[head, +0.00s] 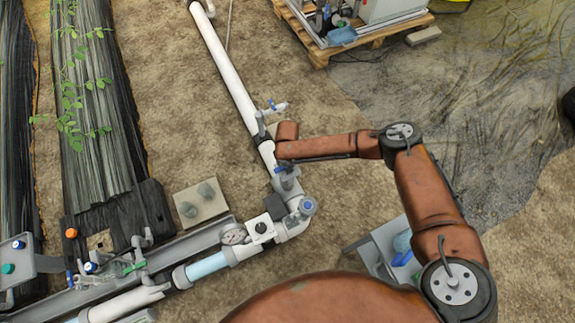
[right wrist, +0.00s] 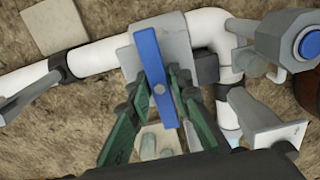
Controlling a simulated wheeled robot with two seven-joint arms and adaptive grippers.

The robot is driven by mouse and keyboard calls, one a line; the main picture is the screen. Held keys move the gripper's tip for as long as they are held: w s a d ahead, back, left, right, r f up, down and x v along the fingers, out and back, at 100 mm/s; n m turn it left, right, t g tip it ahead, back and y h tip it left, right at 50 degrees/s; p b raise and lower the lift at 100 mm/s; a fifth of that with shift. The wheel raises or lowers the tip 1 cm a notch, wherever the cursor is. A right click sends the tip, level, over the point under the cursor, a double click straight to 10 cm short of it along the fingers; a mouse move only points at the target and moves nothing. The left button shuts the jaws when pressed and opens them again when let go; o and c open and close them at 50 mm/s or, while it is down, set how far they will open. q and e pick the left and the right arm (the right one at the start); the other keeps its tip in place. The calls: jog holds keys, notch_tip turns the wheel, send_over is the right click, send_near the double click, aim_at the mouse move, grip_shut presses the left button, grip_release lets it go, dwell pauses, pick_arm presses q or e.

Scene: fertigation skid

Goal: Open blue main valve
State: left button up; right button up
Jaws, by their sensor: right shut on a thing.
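The blue main valve handle (right wrist: 150,55) is a flat blue lever on a grey valve body in the white pipe, in the right wrist view. It lies roughly crosswise to the pipe. My right gripper (right wrist: 158,88) has its green fingers on both sides of the lever and is shut on it. In the head view my right arm reaches in from the right, and the gripper (head: 284,163) is at the pipe, small and partly hidden by the arm. A bit of blue shows there beside the grey valve body. My left gripper is in neither view.
A white pipe (head: 222,62) runs up from the valve. Below are an elbow with a blue-capped fitting (head: 307,206) and a round gauge (head: 233,234). A pallet (head: 323,55) with equipment stands at the top. Bare soil surrounds the pipe.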

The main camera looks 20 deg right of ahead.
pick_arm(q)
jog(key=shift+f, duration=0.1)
pick_arm(e)
jog(key=shift+f, duration=0.15)
grip_shut()
jog(key=shift+s+f+n, duration=0.1)
jog(key=shift+n, duration=0.6)
jog(key=n+b, duration=0.1)
jog(key=n, duration=0.1)
jog(key=shift+d+n, duration=0.1)
jog(key=shift+n, duration=0.3)
jog(key=n+b, duration=0.1)
jog(key=n, duration=0.4)
jog(key=shift+n, duration=0.3)
jog(key=n+b, duration=0.1)
jog(key=n, duration=0.4)
jog(key=shift+n, duration=0.3)
jog(key=n+b, duration=0.1)
jog(key=n, duration=0.3)
jog(key=o, duration=1)
grip_release()
jog(key=shift+c, duration=0.2)
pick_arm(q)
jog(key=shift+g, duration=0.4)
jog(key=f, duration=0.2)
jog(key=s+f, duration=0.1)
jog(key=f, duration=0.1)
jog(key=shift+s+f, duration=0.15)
